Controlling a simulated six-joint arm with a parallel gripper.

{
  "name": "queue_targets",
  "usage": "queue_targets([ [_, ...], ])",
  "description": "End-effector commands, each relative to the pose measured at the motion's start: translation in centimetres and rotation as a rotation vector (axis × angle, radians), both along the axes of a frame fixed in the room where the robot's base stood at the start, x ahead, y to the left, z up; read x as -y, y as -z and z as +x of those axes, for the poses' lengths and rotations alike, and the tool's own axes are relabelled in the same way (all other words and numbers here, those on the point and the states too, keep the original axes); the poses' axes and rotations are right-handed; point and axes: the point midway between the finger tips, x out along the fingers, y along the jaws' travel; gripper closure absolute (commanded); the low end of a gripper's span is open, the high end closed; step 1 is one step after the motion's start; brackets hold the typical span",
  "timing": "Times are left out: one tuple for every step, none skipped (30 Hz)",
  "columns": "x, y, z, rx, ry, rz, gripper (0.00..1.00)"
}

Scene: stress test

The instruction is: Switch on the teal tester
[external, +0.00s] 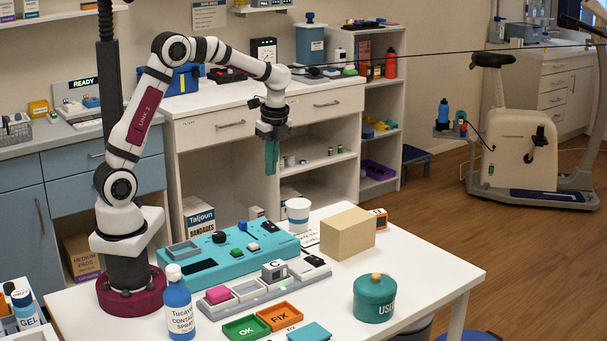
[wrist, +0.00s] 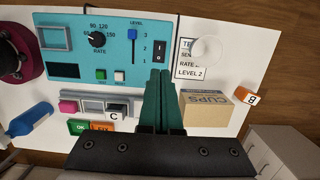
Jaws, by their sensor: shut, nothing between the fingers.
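The teal tester (external: 226,268) lies on the white table; it also shows in the wrist view (wrist: 118,62). Its face has a black RATE knob (wrist: 97,39), a blue slider (wrist: 134,34) beside a scale, a green button (wrist: 101,75), a white button (wrist: 120,76) and a dark rocker switch (wrist: 162,50) at its right end. My gripper (external: 271,172) is shut and empty, pointing down, well above the table. In the wrist view its teal fingertips (wrist: 160,72) appear just below the rocker switch. The rocker's position is too small to tell.
A cardboard box (external: 348,233), a white cup (external: 298,214) and a level card (wrist: 190,60) are right of the tester. A grey tray (external: 243,298) with small blocks, green and orange trays (external: 278,317), a spray bottle (external: 179,305) and a teal pot (external: 374,300) stand in front.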

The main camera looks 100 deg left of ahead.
Motion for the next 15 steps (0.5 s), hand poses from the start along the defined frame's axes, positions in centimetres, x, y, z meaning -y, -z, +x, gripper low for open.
queue_targets([
  [0.1, 0.0, 0.1, 0.000, 0.001, 0.000, 1.00],
  [0.1, 0.0, 0.1, 0.000, 0.001, 0.000, 1.00],
  [0.1, 0.0, 0.1, 0.000, 0.001, 0.000, 1.00],
  [0.1, 0.0, 0.1, 0.000, 0.001, 0.000, 1.00],
  [0.1, 0.1, 0.1, 0.000, 0.001, 0.000, 1.00],
  [0.0, 0.3, 0.0, -0.001, 0.001, -0.001, 1.00],
  [0.0, 0.6, 0.0, 0.000, 0.001, -0.002, 1.00],
  [0.0, 1.0, 0.0, -0.001, 0.001, -0.002, 1.00],
  [-0.1, 1.6, -0.1, -0.001, 0.001, -0.003, 1.00],
  [-0.1, 2.2, -0.2, -0.002, 0.001, -0.004, 1.00],
  [-0.1, 2.8, -0.2, -0.002, 0.002, -0.002, 1.00],
  [-0.2, 3.7, -0.3, -0.002, 0.000, -0.004, 1.00],
  [-0.3, 4.3, -0.4, -0.002, 0.000, -0.004, 1.00],
  [-0.4, 5.0, -0.5, -0.003, 0.001, -0.003, 1.00],
  [-0.4, 5.9, -0.5, -0.002, 0.001, -0.004, 1.00],
])
